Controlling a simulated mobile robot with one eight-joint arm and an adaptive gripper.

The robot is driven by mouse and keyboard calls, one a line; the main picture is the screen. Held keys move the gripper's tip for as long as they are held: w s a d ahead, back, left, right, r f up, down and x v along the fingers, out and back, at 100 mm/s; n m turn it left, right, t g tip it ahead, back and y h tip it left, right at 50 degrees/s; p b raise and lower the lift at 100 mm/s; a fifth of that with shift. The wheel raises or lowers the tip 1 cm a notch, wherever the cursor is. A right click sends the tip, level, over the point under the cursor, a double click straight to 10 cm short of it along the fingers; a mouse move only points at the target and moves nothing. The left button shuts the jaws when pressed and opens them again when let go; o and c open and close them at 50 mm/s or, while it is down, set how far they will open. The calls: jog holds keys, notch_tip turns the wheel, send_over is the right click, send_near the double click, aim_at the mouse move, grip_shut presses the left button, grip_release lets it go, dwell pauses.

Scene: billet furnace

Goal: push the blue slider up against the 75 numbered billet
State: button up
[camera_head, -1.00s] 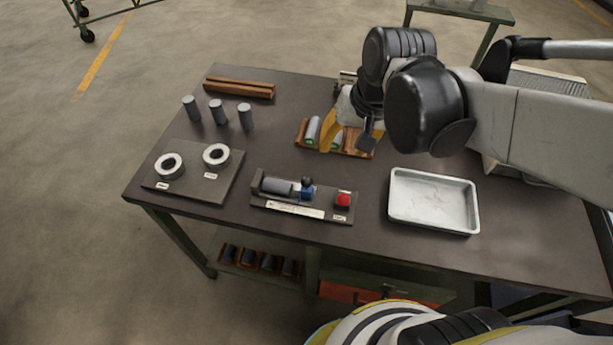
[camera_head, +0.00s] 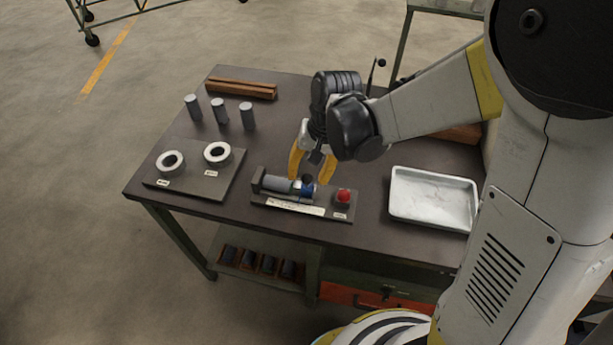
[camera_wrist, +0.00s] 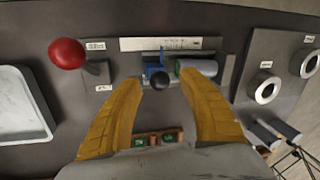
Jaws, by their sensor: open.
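The blue slider (camera_head: 308,191) with a black knob sits on the dark measuring fixture (camera_head: 333,213) on the table. It also shows in the wrist view (camera_wrist: 154,66), its knob between my fingers. A grey billet (camera_head: 276,183) lies in the fixture left of the slider; it is right of the slider in the wrist view (camera_wrist: 200,68), with a small gap between them. Its number is not readable. My gripper (camera_head: 310,179) is open and empty, pointing down above the slider. In the wrist view the yellow fingertips (camera_wrist: 159,80) stand either side of the knob; contact cannot be told.
A white tray (camera_head: 396,211) lies farther right. A plate with two rings (camera_head: 232,180) is left, with several upright grey cylinders (camera_head: 220,111) behind. A rack with green-ended billets (camera_wrist: 152,133) shows below my fingers in the wrist view.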

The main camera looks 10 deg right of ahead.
jog(key=shift+a+f, duration=0.15)
jog(key=shift+f, duration=0.55)
grip_shut()
jog(key=shift+w+a, duration=0.3)
jog(key=shift+a, duration=0.45)
jog(key=shift+w+a, duration=0.25)
jog(key=shift+a, duration=0.5)
jog(key=shift+d, duration=0.1)
grip_release()
